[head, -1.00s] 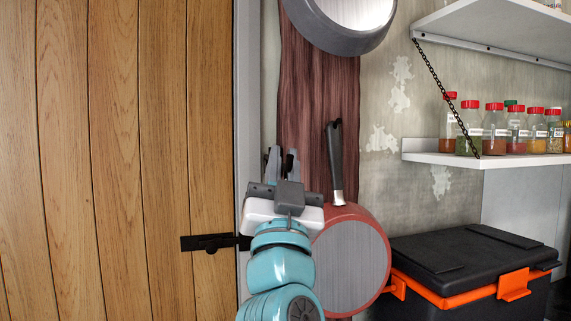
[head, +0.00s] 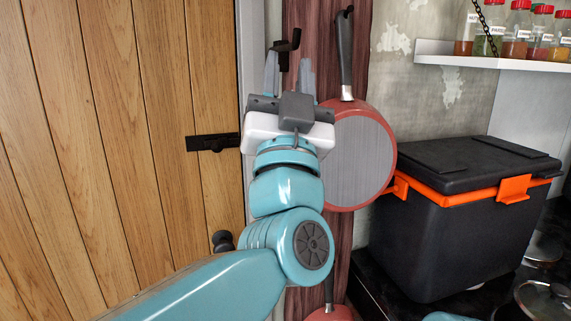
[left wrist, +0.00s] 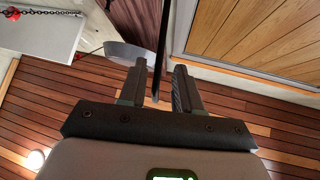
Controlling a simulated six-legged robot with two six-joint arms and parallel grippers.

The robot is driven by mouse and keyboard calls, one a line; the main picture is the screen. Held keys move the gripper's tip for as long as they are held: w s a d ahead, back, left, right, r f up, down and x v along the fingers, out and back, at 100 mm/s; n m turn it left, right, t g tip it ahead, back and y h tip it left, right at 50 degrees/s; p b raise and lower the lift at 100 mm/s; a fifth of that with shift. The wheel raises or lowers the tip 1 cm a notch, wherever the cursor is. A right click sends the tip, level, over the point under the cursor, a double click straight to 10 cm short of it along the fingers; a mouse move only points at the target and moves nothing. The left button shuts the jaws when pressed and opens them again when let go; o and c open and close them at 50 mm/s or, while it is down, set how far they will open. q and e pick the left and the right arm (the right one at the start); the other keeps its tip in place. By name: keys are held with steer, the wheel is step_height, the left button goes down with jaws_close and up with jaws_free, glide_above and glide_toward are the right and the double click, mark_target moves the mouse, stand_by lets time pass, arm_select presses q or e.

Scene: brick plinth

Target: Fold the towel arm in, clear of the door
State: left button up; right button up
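The towel arm looks to be the dark thin bar (left wrist: 160,45) that comes down from the top of the left wrist view, between my left fingers. In the head view a small black hooked piece (head: 286,46), probably part of it, shows just beyond the fingertips. My left gripper (head: 289,75) points at it, beside the door edge. In the left wrist view its fingers (left wrist: 158,85) stand apart, with gaps on both sides of the bar. The wooden door (head: 120,130) fills the left; it also shows in the left wrist view (left wrist: 260,40). My right gripper is out of view.
A red-rimmed pan (head: 360,155) hangs just right of my left gripper. A black door latch (head: 212,142) and a dark knob (head: 222,240) are left of my arm. A black box with orange latches (head: 450,220) and a spice shelf (head: 495,58) are at the right.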

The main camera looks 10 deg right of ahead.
arm_select(q)
steer(key=b+v, duration=0.3)
steer(key=v, duration=0.8)
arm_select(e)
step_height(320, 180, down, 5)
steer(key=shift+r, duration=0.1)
